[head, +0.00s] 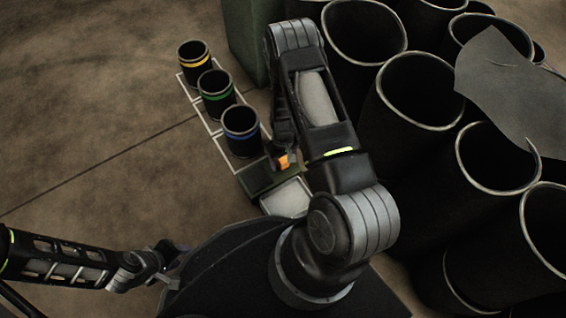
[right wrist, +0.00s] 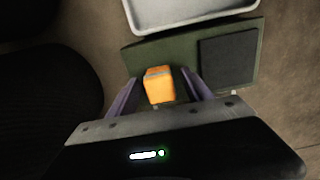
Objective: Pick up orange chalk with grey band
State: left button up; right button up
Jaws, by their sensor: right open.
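My right gripper (right wrist: 160,84) is open, with one finger on each side of the chalk and a visible gap to each. In the head view my right gripper (head: 281,160) is small and mostly hidden by the arm. My left gripper (head: 168,262) is at the lower left, away from the chalk; its jaws are unclear.
A green board (right wrist: 180,52) with a dark square pad (right wrist: 228,62) lies under the chalk. A pale tray (head: 287,198) adjoins it. Three black cups with yellow (head: 194,64), green (head: 216,97) and blue (head: 241,135) bands stand nearby. Several large black sleeves (head: 415,125) crowd the right.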

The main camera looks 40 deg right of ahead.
jog(key=shift+c, duration=0.6)
grip_shut()
dwell(0.4)
